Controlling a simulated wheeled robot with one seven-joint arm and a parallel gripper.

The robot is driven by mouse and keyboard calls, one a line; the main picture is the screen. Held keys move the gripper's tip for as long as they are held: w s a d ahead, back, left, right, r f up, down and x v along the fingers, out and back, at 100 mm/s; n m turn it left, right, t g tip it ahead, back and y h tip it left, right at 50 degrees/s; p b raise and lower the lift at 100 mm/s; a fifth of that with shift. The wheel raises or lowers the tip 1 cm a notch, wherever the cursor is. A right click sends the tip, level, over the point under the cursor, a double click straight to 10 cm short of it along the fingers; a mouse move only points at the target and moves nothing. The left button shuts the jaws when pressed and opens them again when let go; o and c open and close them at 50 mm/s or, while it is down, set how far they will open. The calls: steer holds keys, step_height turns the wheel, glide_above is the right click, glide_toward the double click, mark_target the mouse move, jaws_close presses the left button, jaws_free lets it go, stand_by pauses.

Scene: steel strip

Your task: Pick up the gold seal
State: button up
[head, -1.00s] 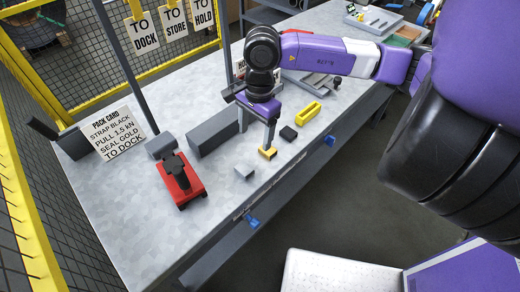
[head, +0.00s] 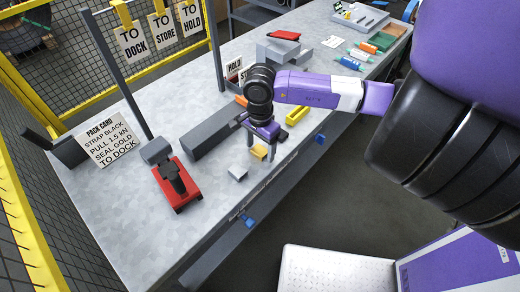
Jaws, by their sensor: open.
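The gold seal (head: 258,152), a small golden-yellow block, lies on the steel bench near its front edge. My gripper (head: 261,149) points down over it with its jaws open. One finger shows behind and left of the seal, the other at its right. I cannot tell whether either finger touches it. A small silver-grey block (head: 238,173) lies apart, to the left and nearer the front. The pack card (head: 110,140) reads "SEAL GOLD".
A red tool (head: 177,184) lies left of the seals. A long dark grey block (head: 212,131) stands behind the gripper. A yellow slotted piece (head: 297,115) lies to the right. Grey trays and coloured tools fill the far end.

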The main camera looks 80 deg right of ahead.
steer(key=c, duration=1.4)
steer(key=shift+r, duration=0.2)
